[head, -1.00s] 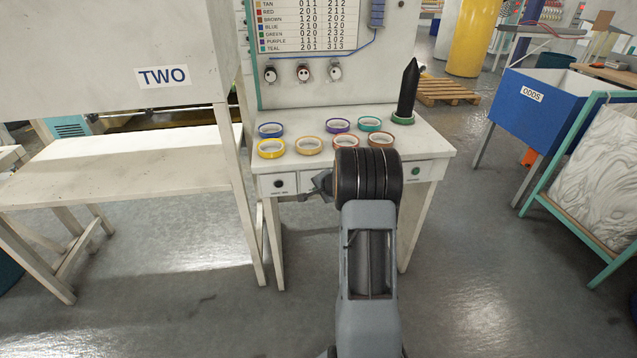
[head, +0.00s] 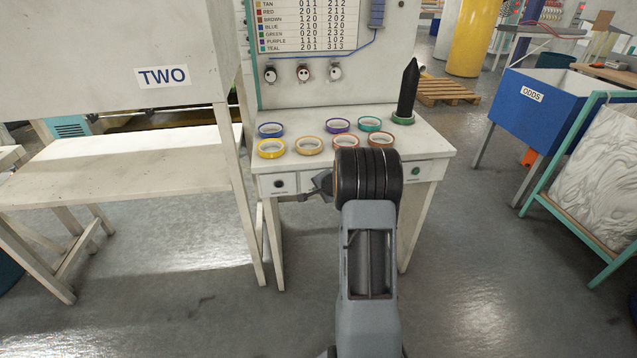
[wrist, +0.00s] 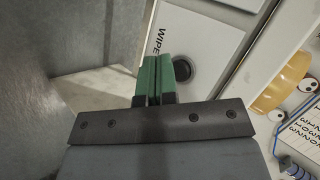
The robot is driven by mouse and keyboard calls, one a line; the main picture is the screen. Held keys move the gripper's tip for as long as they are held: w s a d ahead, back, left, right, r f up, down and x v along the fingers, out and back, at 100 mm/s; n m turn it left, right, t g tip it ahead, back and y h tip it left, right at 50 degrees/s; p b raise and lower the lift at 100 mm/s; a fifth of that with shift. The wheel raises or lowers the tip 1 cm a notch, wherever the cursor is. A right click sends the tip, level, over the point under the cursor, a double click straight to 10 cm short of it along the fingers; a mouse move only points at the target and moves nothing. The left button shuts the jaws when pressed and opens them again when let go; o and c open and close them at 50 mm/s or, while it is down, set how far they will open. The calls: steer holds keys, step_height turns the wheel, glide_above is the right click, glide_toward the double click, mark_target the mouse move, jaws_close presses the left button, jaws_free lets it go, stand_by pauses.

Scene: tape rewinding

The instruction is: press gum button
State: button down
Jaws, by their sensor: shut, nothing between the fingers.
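A round black button (head: 278,183) sits on the left part of the white table's front panel, with a small label too small to read in the head view. In the wrist view, a dark round button (wrist: 183,70) shows beside a label of which only "WIPE" is readable. My gripper (head: 315,187) is in front of the panel, to the right of the black button and apart from it in the head view. In the wrist view its green fingertips (wrist: 154,72) are together and empty, partly overlapping the button's edge. Whether they touch it I cannot tell.
A green button (head: 416,171) is on the panel's right side. Several coloured tape rolls (head: 310,145) and a black cone (head: 408,90) stand on the white table (head: 425,142). A table leg (head: 273,240) and the station marked TWO (head: 163,77) are at left.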

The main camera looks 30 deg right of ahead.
steer(key=shift+w, duration=0.2)
steer(key=shift+w+d, duration=0.15)
steer(key=shift+w, duration=0.05)
steer(key=shift+w+d, duration=0.15)
steer(key=shift+w, duration=0.15)
stand_by(1.1)
steer(key=shift+s+b, duration=0.15)
steer(key=shift+b, duration=0.15)
steer(key=shift+s+a+b, duration=0.3)
steer(key=shift+s+b, duration=0.25)
steer(key=shift+b, duration=0.05)
steer(key=shift+s, duration=0.1)
steer(key=shift+s+a+b, duration=0.35)
steer(key=shift+s+b, duration=0.3)
steer(key=shift+s, duration=0.1)
steer(key=shift+s+a+b, duration=0.4)
steer(key=shift+s+b, duration=0.25)
steer(key=shift+s, duration=0.05)
steer(key=shift+s+a+b, duration=0.35)
steer(key=shift+s+b, duration=0.3)
steer(key=shift+s, duration=0.1)
